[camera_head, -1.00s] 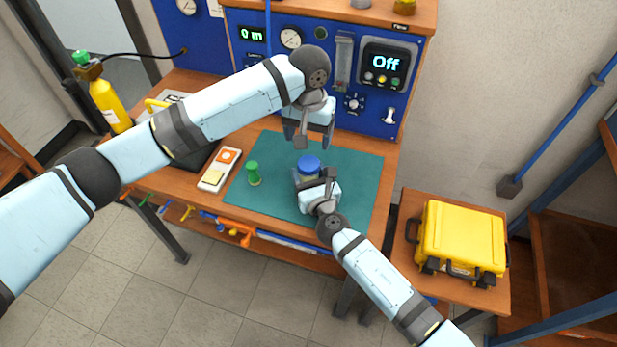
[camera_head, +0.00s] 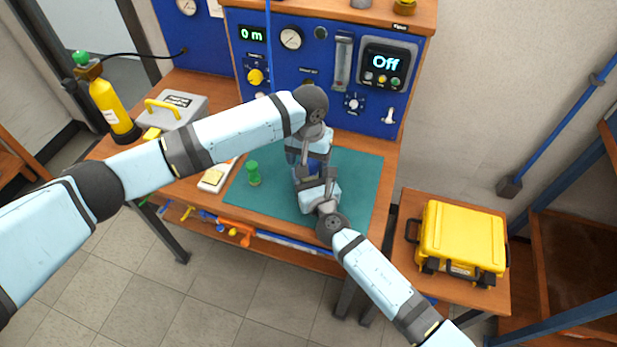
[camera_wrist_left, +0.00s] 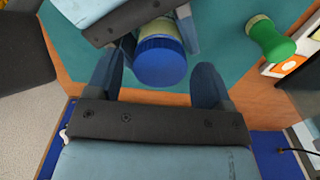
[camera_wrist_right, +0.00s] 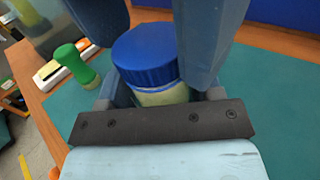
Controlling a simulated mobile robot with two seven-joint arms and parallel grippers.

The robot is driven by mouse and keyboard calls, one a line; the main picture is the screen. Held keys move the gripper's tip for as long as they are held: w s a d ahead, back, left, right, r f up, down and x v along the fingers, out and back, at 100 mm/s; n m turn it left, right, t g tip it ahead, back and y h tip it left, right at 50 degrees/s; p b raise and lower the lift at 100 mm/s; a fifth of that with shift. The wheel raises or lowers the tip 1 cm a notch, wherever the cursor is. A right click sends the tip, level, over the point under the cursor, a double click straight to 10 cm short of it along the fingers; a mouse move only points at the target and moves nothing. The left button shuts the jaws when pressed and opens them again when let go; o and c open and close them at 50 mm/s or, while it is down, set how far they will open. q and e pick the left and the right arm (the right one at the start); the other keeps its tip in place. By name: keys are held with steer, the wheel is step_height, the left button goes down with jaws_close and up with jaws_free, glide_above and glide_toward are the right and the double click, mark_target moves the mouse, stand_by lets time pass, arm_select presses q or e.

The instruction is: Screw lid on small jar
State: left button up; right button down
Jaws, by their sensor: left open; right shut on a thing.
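The small jar (camera_wrist_right: 165,97), with a pale yellowish body, stands over the green mat with its blue lid (camera_wrist_right: 146,52) on top. My right gripper (camera_head: 316,182) is shut on the jar's body, one finger on each side, in the right wrist view. My left gripper (camera_wrist_left: 156,80) is open above the jar, pointing down. In the left wrist view the lid (camera_wrist_left: 160,62) lies between its two fingers, with gaps visible at both sides. In the head view the grippers hide most of the jar. I cannot tell whether the lid is threaded tight.
A green bottle-like object (camera_head: 254,173) stands on the green mat (camera_head: 356,170) left of the jar. A white and orange device (camera_head: 214,178) lies beside the mat. The blue test panel (camera_head: 318,85) rises behind. The mat's right side is clear.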

arm_select(q)
steer(key=c, duration=0.9)
steer(key=m, duration=0.8)
steer(key=o, duration=1.1)
steer(key=shift+c, duration=0.2)
steer(key=shift+r, duration=0.1)
step_height(320, 180, up, 12)
